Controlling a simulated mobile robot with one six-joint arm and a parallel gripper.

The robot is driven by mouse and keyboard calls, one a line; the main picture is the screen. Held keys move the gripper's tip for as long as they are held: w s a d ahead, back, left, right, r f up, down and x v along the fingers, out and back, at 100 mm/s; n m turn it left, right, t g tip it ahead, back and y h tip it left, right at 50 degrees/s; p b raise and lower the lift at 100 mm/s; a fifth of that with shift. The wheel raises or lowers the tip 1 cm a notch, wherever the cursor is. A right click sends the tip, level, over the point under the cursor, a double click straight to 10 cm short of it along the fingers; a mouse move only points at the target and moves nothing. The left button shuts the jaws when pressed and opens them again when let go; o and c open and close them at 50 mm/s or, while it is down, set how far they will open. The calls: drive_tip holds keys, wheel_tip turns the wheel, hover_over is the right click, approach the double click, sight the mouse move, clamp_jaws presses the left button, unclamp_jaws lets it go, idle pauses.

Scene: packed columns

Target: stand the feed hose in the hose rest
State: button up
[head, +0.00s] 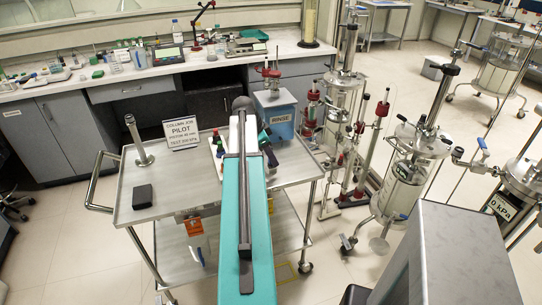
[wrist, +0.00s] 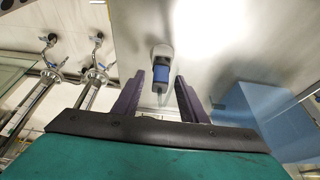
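In the wrist view, my gripper (wrist: 160,76) is open, with its two dark purple fingers apart. In the head view my teal arm hides most of the gripper and this piece. A metal post on a round foot (head: 136,141) stands upright on the cart at left. I cannot tell whether it is the hose rest.
The steel cart (head: 185,185) carries a black block (head: 142,197), a PILOT sign (head: 181,132) and a blue RINSE box (head: 275,115), also in the wrist view (wrist: 262,108). Glass columns (head: 405,180) crowd the right. The cart's left top is mostly clear.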

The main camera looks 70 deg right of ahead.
drive_tip(key=shift+r, duration=0.2)
drive_tip(key=b+v, duration=0.3)
drive_tip(key=v, duration=1)
drive_tip(key=shift+r, duration=0.25)
drive_tip(key=shift+w, duration=0.1)
idle(0.9)
